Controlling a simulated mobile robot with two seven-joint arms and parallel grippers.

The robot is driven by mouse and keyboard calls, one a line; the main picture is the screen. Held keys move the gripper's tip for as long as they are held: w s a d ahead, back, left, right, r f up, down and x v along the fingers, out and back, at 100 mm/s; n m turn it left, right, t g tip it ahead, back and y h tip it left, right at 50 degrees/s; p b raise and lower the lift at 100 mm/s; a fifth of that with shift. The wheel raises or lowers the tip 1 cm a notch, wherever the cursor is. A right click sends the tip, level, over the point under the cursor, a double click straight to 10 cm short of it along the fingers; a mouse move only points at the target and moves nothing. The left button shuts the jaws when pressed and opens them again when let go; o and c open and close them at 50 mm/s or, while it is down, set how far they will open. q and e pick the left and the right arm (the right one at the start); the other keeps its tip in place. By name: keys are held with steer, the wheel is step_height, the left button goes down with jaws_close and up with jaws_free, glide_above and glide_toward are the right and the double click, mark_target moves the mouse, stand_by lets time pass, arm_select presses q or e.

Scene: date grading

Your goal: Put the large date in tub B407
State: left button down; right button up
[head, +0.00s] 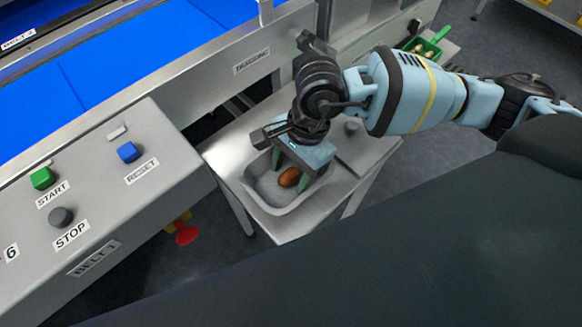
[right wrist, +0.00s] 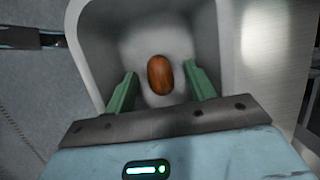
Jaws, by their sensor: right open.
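One brown, oval date (head: 289,177) lies in a grey metal basin (head: 248,190) set in a small steel stand. My right gripper (head: 292,178) reaches down into the basin from above, its green fingers on either side of the date. In the right wrist view the date (right wrist: 160,75) lies between and a little beyond the two open fingertips (right wrist: 160,78), with a gap on each side. The basin's pale rim (right wrist: 78,30) surrounds it there. No tub marked B407 can be made out. My left gripper is not in view.
A control box with a green START button (head: 43,178), a grey STOP button (head: 61,217) and a blue RESET button (head: 129,152) stands at the left. A blue belt (head: 110,65) runs behind it. A green scoop (head: 430,47) holding small items lies at the top right.

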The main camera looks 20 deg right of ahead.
mark_target(290, 172)
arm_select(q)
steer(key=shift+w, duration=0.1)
arm_select(e)
steer(key=v, duration=0.6)
steer(key=shift+d+r, duration=0.1)
steer(key=shift+r, duration=0.25)
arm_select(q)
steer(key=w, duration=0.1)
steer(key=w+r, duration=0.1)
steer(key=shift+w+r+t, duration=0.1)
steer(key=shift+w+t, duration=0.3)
arm_select(e)
steer(key=shift+w+d+r, duration=0.1)
steer(key=shift+d+r, duration=0.05)
steer(key=shift+r, duration=0.4)
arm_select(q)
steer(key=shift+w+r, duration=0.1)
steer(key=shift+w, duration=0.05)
